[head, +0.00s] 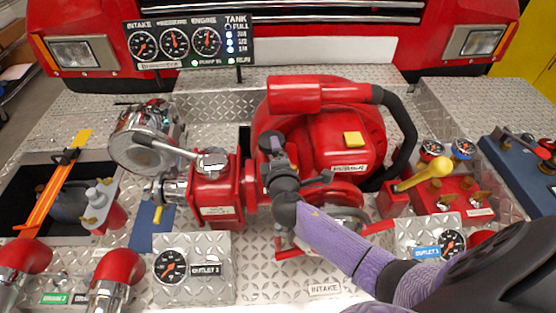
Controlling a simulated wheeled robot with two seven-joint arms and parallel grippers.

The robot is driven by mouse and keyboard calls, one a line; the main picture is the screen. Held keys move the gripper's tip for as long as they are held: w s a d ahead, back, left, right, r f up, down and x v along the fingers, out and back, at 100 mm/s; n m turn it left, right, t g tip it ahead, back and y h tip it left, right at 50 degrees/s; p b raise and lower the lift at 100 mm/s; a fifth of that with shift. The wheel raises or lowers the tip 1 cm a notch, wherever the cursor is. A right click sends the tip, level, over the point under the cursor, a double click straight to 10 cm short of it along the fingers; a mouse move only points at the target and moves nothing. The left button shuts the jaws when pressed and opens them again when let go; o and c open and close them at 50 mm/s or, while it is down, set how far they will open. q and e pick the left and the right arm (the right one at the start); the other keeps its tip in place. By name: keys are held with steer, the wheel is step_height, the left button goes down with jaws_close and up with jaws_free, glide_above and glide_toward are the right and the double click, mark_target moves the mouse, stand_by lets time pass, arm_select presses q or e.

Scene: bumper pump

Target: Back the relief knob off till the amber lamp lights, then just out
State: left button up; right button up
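My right arm comes in from the lower right with a purple sleeve. Its dark gripper (272,146) is over the left side of the red pump (345,130), beside the red valve block (216,195). The fingers are small and seen from behind, so I cannot tell whether they are open or hold anything. I cannot make out the relief knob; the gripper and wrist cover part of the pump there. The gauge panel (188,42) at the back shows green lamps along its bottom and several tank lights. I see no lit amber lamp. My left gripper is not in view.
A chrome cap (147,137) and a silver lever (168,147) stand left of the valve block. A yellow-handled lever (425,171) and two small gauges are at right. A black hose (404,130) curves beside the pump. Outlet gauges (171,266) and red elbows (117,272) line the front.

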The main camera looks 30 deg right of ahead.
steer(key=v, duration=0.9)
steer(key=shift+p, duration=0.4)
